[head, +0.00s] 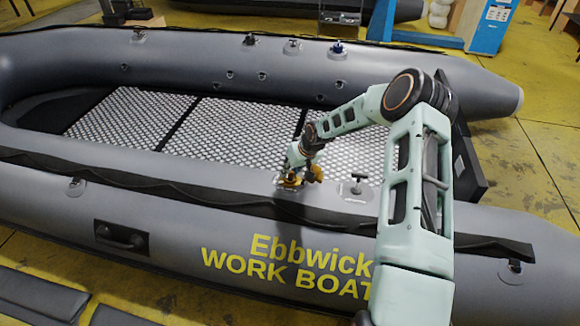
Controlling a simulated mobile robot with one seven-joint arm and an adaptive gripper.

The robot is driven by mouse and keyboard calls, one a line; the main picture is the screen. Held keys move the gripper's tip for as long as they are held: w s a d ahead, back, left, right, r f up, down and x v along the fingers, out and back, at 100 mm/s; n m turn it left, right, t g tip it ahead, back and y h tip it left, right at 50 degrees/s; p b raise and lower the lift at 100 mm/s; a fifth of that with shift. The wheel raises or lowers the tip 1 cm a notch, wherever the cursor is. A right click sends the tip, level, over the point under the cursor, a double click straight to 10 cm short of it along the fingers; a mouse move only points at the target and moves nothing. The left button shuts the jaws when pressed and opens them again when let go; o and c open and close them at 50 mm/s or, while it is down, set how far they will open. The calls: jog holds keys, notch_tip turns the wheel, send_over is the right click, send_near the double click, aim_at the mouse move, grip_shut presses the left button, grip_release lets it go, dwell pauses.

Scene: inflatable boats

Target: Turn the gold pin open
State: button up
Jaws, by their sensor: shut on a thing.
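The gold pin (289,182) is on top of the near tube of the grey inflatable boat (200,205), towards its inner edge. My gripper (294,174) comes down on it from above and is shut on it. The pin is small here and partly covered by my gripper, so I cannot tell which way it is turned. Gold-coloured parts show at the grip and just to its right; I cannot separate pin and fingers clearly.
A dark T-shaped pin (359,184) stands on the near tube, right of my gripper. A black handle (121,236) is on the near side. A blue cabinet (492,27) stands behind.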

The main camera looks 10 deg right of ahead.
jog(key=n+y+b, duration=0.1)
jog(key=n, duration=0.2)
jog(key=n+g+y+b, duration=0.1)
jog(key=shift+d+f+y+b, duration=0.25)
jog(key=shift+f+y+b, duration=0.05)
jog(key=n+g+b, duration=0.1)
jog(key=n+b, duration=0.1)
jog(key=n+y+b, duration=0.1)
jog(key=n+b, duration=0.1)
jog(key=shift+w+d+g, duration=0.15)
jog(key=shift+g, duration=0.25)
jog(key=shift+r+n+g+y+b, duration=0.15)
jog(key=shift+n+g+y+b, duration=0.25)
jog(key=shift+n+b, duration=0.55)
jog(key=o, duration=1.2)
jog(key=shift+c, duration=0.2)
jog(key=shift+r, duration=0.1)
jog(key=v, duration=1.2)
jog(key=shift+d, duration=0.1)
